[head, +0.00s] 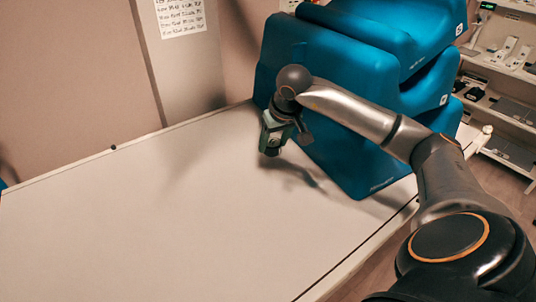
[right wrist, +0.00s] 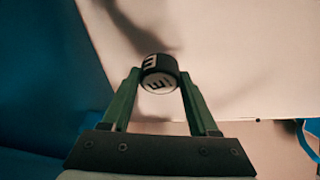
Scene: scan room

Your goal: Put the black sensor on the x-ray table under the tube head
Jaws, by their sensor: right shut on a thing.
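My right gripper (head: 273,141) reaches over the white x-ray table (head: 130,225), close in front of the blue cushions. In the right wrist view its green fingers (right wrist: 160,76) are shut on a small black round piece (right wrist: 158,82) with a pale lettered face, seemingly the black sensor. The piece is held at the fingertips, with the white tabletop beyond it. In the head view the fingers mostly hide it, and its gap to the table is hard to judge. The tube head is not in view. My left gripper is not in view.
Large blue cushions (head: 335,65) stand stacked at the table's back right, beside my right arm. A shelf (head: 505,65) with small devices stands farther right. A small black knob (head: 114,147) sits at the table's far edge. The table's middle and left are clear.

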